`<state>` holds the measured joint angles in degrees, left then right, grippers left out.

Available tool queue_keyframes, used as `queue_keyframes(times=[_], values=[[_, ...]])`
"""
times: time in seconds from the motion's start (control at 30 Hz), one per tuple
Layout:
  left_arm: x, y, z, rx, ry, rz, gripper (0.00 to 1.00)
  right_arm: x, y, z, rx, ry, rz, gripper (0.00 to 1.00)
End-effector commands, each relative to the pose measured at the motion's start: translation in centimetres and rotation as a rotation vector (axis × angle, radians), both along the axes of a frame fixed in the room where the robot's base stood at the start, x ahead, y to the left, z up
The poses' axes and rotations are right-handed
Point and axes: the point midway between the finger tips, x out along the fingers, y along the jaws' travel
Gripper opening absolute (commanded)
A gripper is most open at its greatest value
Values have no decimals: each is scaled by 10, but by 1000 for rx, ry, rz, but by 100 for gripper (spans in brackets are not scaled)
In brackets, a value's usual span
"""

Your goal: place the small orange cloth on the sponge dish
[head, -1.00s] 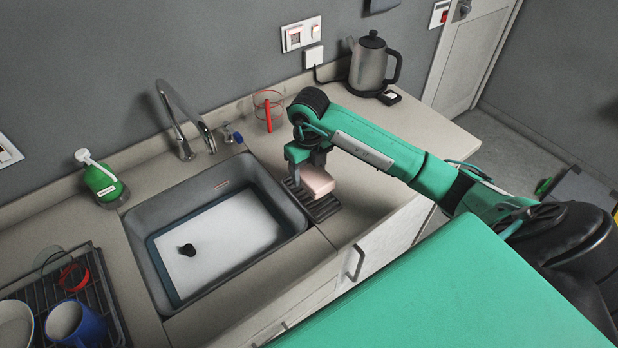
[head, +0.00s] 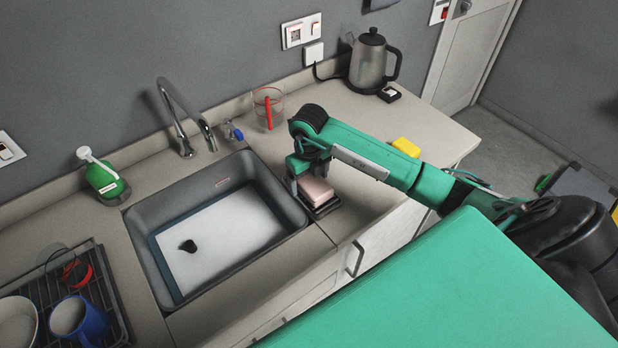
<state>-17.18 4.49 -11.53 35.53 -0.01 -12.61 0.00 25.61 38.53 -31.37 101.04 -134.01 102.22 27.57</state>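The small orange cloth shows as a pale pinkish-orange folded block (head: 316,190). It rests on, or just above, the dark sponge dish (head: 323,211) on the counter right of the sink. My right gripper (head: 309,176) points down at the block's back, with its fingers close to the block. Whether the fingers still press on it or stand apart from it I cannot tell. The block covers most of the dish, leaving its front rim in view. My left gripper is not in view.
The sink (head: 222,236) lies left of the dish, with a faucet (head: 184,115) behind it. A glass with a red item (head: 268,108), a kettle (head: 369,63) and a yellow sponge (head: 406,147) stand around my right arm. A dish rack (head: 105,290) is at left.

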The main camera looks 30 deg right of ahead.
Motion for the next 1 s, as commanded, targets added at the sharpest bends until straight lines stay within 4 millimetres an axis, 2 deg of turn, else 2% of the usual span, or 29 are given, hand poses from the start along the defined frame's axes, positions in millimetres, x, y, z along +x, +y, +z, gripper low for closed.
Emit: queue_keyframes(times=[0.2,0.27,0.37,0.7,0.8,1.0], values=[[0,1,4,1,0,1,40,0,0,4,1,0,0,83],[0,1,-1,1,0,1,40,1,0,8,0,-3,0,83],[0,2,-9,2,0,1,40,1,-1,23,-2,-6,1,83],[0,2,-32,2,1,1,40,1,0,95,-1,-5,0,83],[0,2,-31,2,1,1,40,1,0,109,-3,-4,1,83],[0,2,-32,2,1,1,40,0,0,121,0,0,1,83]])
